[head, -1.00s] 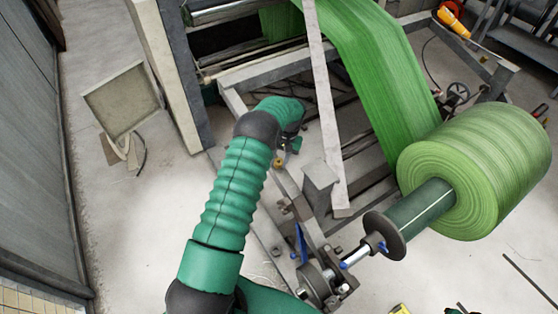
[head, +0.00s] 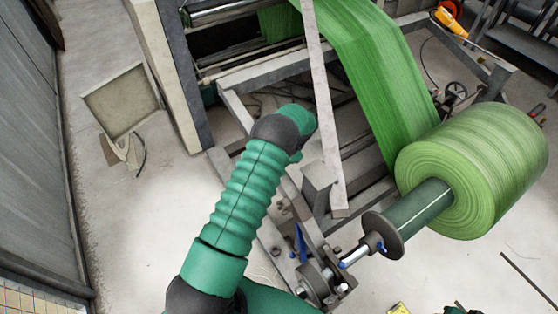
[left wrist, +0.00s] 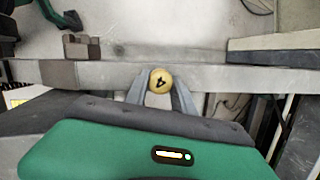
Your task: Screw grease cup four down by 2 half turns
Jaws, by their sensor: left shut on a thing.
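Grease cup four (left wrist: 161,80) is a small round brass cap marked with a dark 4, which looks turned, in the left wrist view. It sits at the edge of a grey metal beam (left wrist: 88,76). My left gripper (left wrist: 160,90) has its two grey fingers on either side of the cap, shut on it. In the head view my left arm reaches in from the bottom to the machine frame, and its wrist hides the cup and the fingertips. My right gripper is not in view.
A large green film roll (head: 475,170) on a shaft stands at the right, its web (head: 375,75) rising to the machine. A slanted pale bar (head: 324,110) stands just right of my left wrist. The floor (head: 130,235) at left is mostly clear.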

